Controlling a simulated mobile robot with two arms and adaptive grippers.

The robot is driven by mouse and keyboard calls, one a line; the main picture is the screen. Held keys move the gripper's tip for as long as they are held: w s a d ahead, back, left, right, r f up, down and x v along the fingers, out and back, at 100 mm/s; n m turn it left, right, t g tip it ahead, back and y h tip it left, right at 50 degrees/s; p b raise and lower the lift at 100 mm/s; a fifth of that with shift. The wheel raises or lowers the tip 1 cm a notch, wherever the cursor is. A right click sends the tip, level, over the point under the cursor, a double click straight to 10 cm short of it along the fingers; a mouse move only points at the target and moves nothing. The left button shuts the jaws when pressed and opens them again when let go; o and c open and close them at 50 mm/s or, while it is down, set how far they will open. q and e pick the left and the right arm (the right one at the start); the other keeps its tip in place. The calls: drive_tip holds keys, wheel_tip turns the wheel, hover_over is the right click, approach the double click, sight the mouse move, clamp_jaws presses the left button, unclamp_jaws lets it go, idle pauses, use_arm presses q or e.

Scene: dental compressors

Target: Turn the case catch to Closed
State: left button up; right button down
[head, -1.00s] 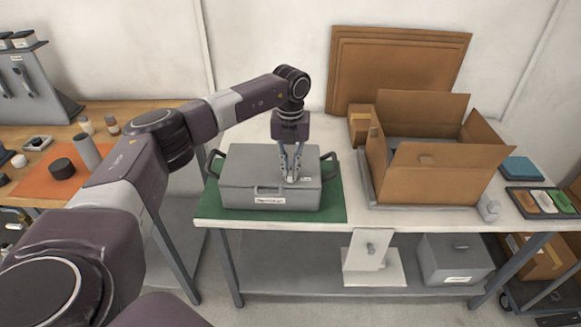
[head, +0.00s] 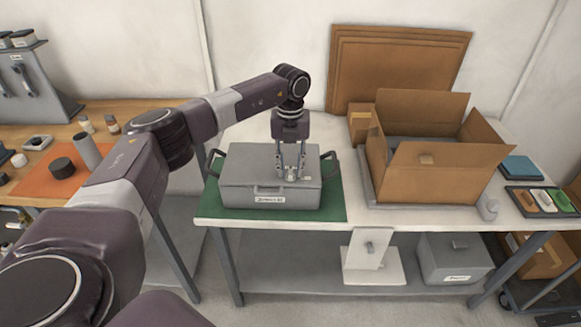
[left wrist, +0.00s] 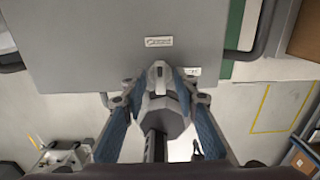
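The grey case (head: 240,170) sits on a green mat (head: 335,205) on the white table, its lid down. Its catch (left wrist: 159,78) is a small grey piece between my left fingers in the left wrist view. My left gripper (head: 290,176) points down over the right half of the case in the head view, and its fingers (left wrist: 158,85) stand on both sides of the catch. I cannot tell whether both fingers touch it. The fingers hide much of the catch in the head view. A white label (left wrist: 158,41) shows in the wrist view, its print unreadable. My right gripper is out of view.
An open cardboard box (head: 430,180) stands right of the case. Brown boards (head: 400,60) lean on the wall behind. A tray of coloured blocks (head: 540,200) is at the far right. A wooden bench (head: 130,110) with small parts is on the left.

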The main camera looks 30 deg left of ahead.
sight(291, 171)
use_arm(q)
wheel_tip(291, 171, up, 12)
idle(0.6)
drive_tip(key=shift+d+f, duration=0.1)
